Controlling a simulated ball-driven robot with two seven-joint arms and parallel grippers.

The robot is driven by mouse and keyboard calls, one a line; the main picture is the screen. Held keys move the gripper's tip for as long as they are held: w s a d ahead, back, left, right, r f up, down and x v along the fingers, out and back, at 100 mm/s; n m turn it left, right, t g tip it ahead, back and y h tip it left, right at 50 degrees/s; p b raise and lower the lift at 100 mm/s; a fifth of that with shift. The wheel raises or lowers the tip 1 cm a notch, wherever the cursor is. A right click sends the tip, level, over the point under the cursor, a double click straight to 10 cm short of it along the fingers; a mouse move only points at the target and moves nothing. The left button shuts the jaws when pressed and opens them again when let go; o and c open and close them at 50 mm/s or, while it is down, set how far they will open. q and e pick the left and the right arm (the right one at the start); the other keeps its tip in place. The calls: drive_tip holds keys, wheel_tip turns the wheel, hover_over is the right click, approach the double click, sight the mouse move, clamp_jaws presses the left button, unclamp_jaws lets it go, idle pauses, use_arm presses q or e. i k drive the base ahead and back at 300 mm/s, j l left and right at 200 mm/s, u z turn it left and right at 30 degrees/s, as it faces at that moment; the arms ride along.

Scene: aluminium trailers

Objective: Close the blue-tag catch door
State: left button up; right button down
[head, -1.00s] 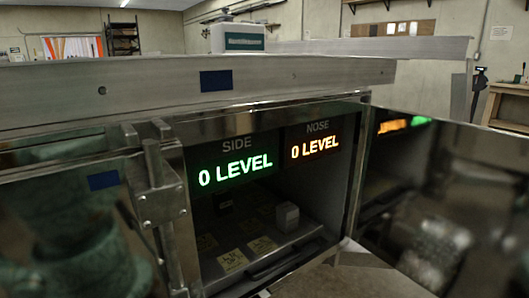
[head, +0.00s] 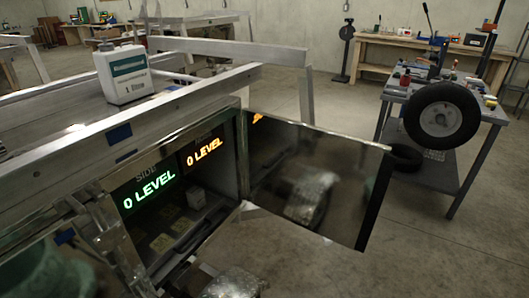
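An open door (head: 320,185) with a dark, mirror-like face hangs from the right side of a metal cabinet in the trailer's side. It stands swung out to the right, well away from the opening. A blue tag (head: 120,133) is on the aluminium rail above the cabinet. A metal catch (head: 105,235) sits at the opening's left edge. I see no gripper fingers; a silvery, blurred shape at the bottom centre may be part of my arm.
A white jug (head: 123,72) stands on the trailer. A grey cart (head: 448,172) with a wheel (head: 441,115) stands at right. Concrete floor is clear between door and cart.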

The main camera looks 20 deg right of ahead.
sight(332, 184)
drive_tip(key=k+u, duration=0.1)
drive_tip(key=k, duration=0.55)
drive_tip(key=u, duration=0.4)
drive_tip(key=l+u, duration=0.15)
drive_tip(key=u, duration=0.25)
drive_tip(key=l+u, duration=0.1)
drive_tip(key=u, duration=0.3)
drive_tip(key=l+u, duration=0.15)
drive_tip(key=u, duration=0.25)
drive_tip(key=k+l, duration=0.1)
drive_tip(key=l, duration=0.55)
drive_tip(key=k+l, duration=0.1)
drive_tip(key=l, duration=1.15)
drive_tip(key=k+l, duration=0.15)
drive_tip(key=l, duration=0.45)
drive_tip(key=k+l, duration=0.1)
drive_tip(key=l, duration=0.55)
drive_tip(key=k+l, duration=0.1)
drive_tip(key=l, duration=1.15)
drive_tip(key=k+l, duration=0.15)
drive_tip(key=l, duration=0.45)
